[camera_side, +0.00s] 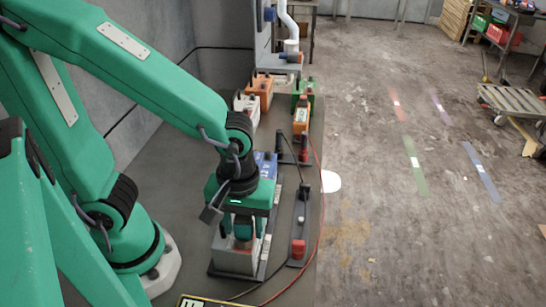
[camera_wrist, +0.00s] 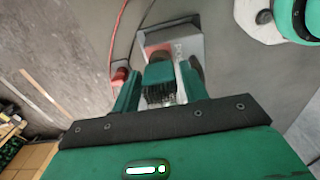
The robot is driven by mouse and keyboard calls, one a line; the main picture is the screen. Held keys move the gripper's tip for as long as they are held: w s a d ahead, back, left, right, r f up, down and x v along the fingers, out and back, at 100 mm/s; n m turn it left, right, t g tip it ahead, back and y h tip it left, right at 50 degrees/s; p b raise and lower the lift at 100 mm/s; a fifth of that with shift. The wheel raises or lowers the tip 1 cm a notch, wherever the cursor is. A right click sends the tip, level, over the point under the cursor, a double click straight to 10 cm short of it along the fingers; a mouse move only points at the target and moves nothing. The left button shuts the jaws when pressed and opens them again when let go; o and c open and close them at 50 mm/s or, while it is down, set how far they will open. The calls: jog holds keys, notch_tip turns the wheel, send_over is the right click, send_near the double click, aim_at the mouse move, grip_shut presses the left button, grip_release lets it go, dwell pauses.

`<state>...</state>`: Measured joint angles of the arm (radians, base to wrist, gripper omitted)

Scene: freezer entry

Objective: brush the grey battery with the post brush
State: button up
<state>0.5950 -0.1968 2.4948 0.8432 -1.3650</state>
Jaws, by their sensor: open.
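The grey battery (camera_side: 234,263) stands on a dark tray at the near end of the bench. It also shows in the wrist view (camera_wrist: 188,45), with a reddish terminal patch on it. My gripper (camera_side: 243,238) points down right over this battery. Its jaws are open, one finger on each side of the post brush (camera_wrist: 159,74). The brush has a green body and dark bristles in the wrist view; in the side view it is mostly hidden between the fingers. I cannot tell whether the brush touches the battery or the fingers.
A blue battery (camera_side: 264,162) stands just behind my gripper. A dark strip with a red block (camera_side: 298,248) lies to the right, beside a red cable. Orange (camera_side: 301,118), white (camera_side: 246,108) and green (camera_side: 304,90) batteries stand farther back. Open floor lies beyond the bench's right edge.

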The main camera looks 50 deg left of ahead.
dwell(0.3)
jog(key=c, duration=0.8)
jog(key=shift+r, duration=0.1)
jog(key=shift+c, duration=0.2)
jog(key=shift+r, duration=0.6)
notch_tip(320, 180, up, 3)
jog(key=shift+f, duration=0.1)
jog(key=s+d+r, duration=0.5)
jog(key=s+r, duration=0.1)
jog(key=s, duration=0.4)
jog(key=shift+s+r, duration=0.25)
jog(key=shift+r, duration=0.15)
jog(key=shift+r, duration=0.7)
jog(key=shift+r, duration=0.35)
